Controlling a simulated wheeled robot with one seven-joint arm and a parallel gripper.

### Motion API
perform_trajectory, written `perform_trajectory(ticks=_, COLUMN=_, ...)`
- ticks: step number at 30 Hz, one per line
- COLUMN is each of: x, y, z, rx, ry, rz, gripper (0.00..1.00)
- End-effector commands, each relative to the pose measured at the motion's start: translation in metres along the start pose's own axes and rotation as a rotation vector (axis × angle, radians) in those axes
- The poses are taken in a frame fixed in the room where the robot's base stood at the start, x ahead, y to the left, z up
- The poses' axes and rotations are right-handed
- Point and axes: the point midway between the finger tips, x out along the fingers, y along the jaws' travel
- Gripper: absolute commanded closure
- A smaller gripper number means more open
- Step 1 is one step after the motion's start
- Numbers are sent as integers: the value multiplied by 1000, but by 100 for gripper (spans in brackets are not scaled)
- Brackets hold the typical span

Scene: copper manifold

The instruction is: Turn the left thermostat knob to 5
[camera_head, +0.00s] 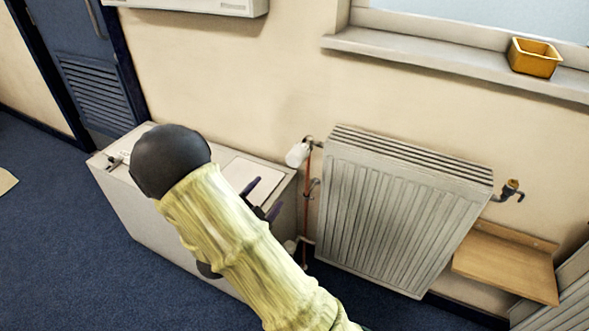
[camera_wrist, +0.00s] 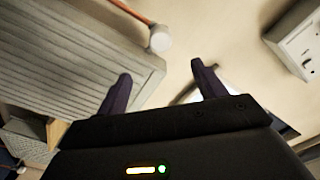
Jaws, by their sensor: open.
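The left thermostat knob (camera_head: 297,154) is a small white cap at the upper left corner of the radiator (camera_head: 400,210), above a copper pipe. In the wrist view the white knob (camera_wrist: 160,39) shows beyond and between my fingertips, with clear space around it. My gripper (camera_head: 268,193) is open and empty, with two dark purple fingers, left of the knob and lower in the head view. My gripper also shows in the wrist view (camera_wrist: 161,70). The number setting on the knob is too small to read.
A white cabinet (camera_head: 128,204) with a paper sheet on top stands left of the radiator. A copper pipe (camera_head: 307,195) runs down beside the radiator. A window sill (camera_head: 430,58) with a yellow pot (camera_head: 534,58) is above. A wooden shelf (camera_head: 507,266) is at the right.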

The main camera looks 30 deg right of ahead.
Motion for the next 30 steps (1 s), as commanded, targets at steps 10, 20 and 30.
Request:
perform_trajectory(ticks=10, x=0, y=-2, z=0, rx=1, ry=0, rz=-3, gripper=31)
perform_trajectory(ticks=20, x=37, y=-1, z=-1, rx=2, ry=3, rz=0, gripper=31)
perform_trajectory(ticks=30, x=97, y=-1, z=0, rx=1, ry=1, rz=-1, gripper=31)
